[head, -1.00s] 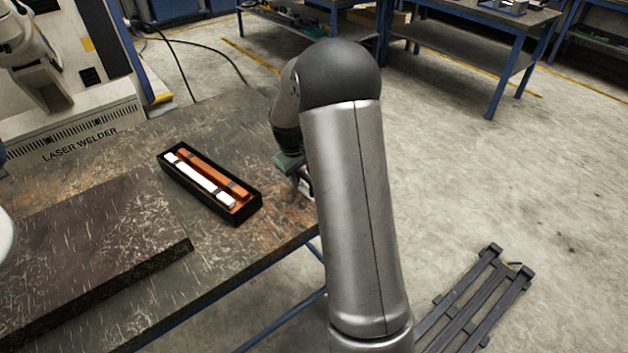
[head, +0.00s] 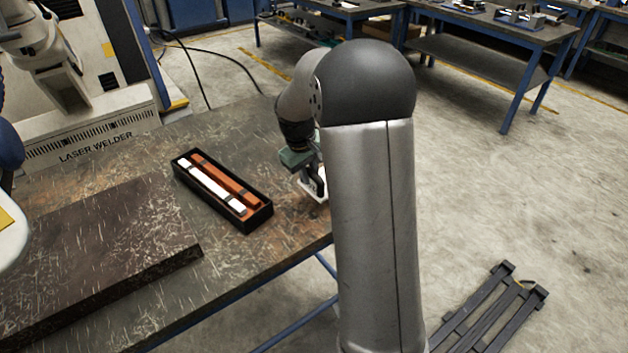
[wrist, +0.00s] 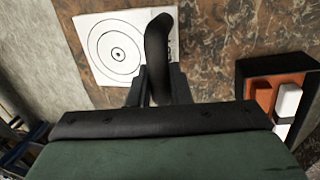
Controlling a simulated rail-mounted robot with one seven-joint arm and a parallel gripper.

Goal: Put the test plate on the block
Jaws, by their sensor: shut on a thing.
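The test plate (wrist: 118,50) is white with black target rings. In the wrist view it lies beyond my gripper (wrist: 156,88), over the brown table top. A black curved piece (wrist: 159,50) stands between my gripper's fingers and covers the plate's right part. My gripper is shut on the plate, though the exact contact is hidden. In the head view a white bit of the plate (head: 316,192) shows below my gripper (head: 309,175), near the table's right edge. I cannot tell whether it touches the table. The block (head: 95,250) is a wide, dark, scratched slab at the left.
A black box (head: 222,190) with white and orange bars stands between block and gripper; it also shows in the wrist view (wrist: 275,95). The laser welder (head: 95,140) is behind the table (head: 235,265). The block's top is bare where visible.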

